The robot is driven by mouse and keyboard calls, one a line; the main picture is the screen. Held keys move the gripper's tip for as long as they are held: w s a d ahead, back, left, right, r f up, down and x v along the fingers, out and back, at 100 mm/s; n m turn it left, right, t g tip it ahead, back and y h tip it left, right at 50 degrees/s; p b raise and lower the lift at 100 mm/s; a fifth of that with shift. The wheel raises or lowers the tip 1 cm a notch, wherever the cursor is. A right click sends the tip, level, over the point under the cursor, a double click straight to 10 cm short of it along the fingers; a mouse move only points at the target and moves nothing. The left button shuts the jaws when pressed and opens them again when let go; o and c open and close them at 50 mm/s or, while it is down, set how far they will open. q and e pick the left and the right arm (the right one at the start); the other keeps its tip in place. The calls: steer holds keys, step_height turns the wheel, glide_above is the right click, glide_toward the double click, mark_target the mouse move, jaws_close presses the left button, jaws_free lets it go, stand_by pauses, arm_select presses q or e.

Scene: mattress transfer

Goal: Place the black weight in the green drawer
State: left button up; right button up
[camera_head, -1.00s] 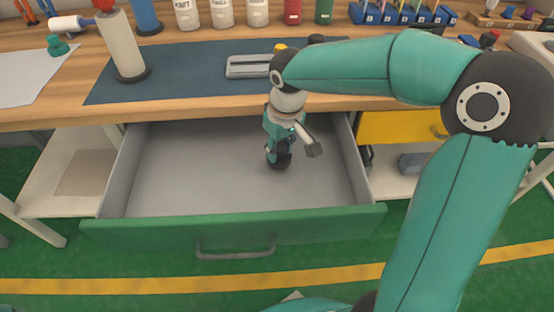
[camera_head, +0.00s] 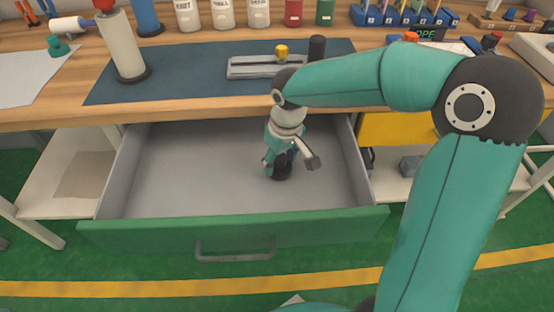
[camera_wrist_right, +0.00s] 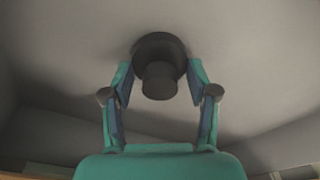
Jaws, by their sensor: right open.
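The green drawer (camera_head: 150,238) is pulled open below the workbench, with a grey interior. My right gripper (camera_head: 280,168) reaches down into it, right of the drawer's middle. The black weight (camera_head: 282,172) is low between its fingers, partly hidden by the gripper in the head view. In the right wrist view, the black weight (camera_wrist_right: 159,82) shows a round wide base and a narrower knob, and seems to stand on the drawer floor. The fingers of the right gripper (camera_wrist_right: 159,88) are open on both sides of it, with gaps beside the knob. My left gripper is out of view.
The drawer's left half is empty. The bench edge (camera_head: 60,118) lies close behind my right gripper. A yellow drawer (camera_head: 395,128) is at the right.

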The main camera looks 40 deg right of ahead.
mark_target(284, 171)
step_height(284, 171, up, 12)
steer(key=s+p, duration=0.1)
steer(key=p, duration=0.1)
steer(key=shift+s+p, duration=0.2)
steer(key=shift+p, duration=0.2)
steer(key=shift+s, duration=0.1)
stand_by(0.4)
